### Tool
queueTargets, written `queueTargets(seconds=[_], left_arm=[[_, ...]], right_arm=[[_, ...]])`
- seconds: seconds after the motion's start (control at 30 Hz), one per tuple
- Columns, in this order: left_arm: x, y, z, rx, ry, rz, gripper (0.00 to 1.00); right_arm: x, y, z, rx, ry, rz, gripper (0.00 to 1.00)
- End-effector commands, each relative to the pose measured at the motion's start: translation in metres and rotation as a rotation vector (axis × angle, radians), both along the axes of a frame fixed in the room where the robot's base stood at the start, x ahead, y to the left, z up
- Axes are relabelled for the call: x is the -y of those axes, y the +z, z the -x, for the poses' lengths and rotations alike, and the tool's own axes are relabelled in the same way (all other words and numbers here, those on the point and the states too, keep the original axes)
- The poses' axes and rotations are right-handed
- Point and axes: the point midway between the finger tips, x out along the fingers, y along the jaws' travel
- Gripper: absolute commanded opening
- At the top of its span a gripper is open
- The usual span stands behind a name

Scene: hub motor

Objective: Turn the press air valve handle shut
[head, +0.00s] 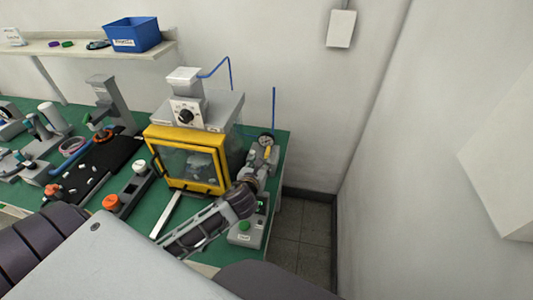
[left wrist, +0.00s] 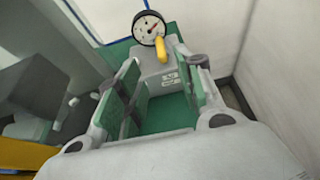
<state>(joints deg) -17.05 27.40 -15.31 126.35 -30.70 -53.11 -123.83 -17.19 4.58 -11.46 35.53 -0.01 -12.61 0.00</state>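The press air valve has a yellow handle (head: 267,153) just below a round pressure gauge (head: 265,140), at the right end of the green bench. In the left wrist view the yellow handle (left wrist: 161,50) hangs below the white-faced gauge (left wrist: 148,28). My left gripper (head: 259,168) is close in front of the valve. In its wrist view the left gripper (left wrist: 163,72) is open, with green-padded fingers spread to either side of the handle's line. The handle appears just beyond the fingertips; I cannot tell whether anything touches. My right gripper is not in view.
The press with a yellow-framed guard (head: 188,187) stands directly left of the valve. A grey box with a green button (head: 244,229) sits near the bench's front right. Blue air tubing (head: 274,108) rises behind the valve. A wall is at the right, beyond a floor gap.

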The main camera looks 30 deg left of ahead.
Motion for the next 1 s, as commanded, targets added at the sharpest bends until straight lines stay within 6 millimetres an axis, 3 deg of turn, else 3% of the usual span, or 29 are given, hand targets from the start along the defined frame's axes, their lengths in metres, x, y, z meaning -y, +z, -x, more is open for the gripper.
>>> queueTargets(seconds=[1.0], left_arm=[[-0.022, -0.037, -0.087, 0.0, 0.002, 0.003, 0.37]], right_arm=[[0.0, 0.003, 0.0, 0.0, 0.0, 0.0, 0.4]])
